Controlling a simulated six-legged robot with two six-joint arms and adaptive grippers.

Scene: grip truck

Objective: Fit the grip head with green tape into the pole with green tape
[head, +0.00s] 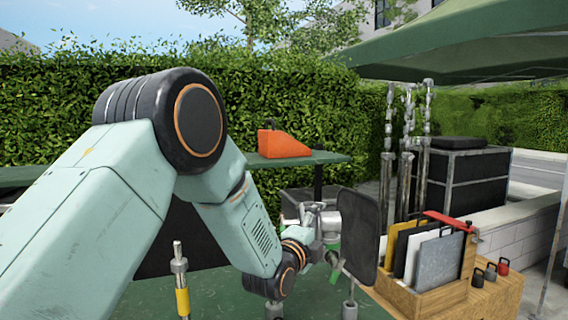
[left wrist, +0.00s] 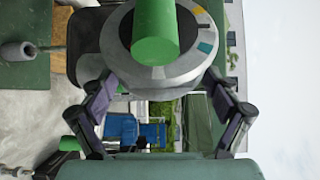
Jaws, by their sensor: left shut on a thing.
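My left gripper (head: 318,235) is shut on the grip head (head: 313,216), a grey metal piece. In the left wrist view my left gripper (left wrist: 162,100) has its fingers on either side of the head's round grey disc (left wrist: 175,75), and a green-taped cylinder (left wrist: 156,35) sticks out of it. Green patches (head: 334,274) show just below the gripper in the head view; I cannot tell whether they belong to the head or to a pole. A short grey post (head: 350,308) stands below, apart from the gripper. The green-taped pole is not clearly identifiable. My right gripper is not in view.
A yellow-taped pole (head: 182,290) stands left of my forearm. A black panel (head: 360,235) is close right of the gripper. A wooden box (head: 455,297) with several panels stands further right. An orange wedge (head: 284,144) sits on the rear table (head: 330,157).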

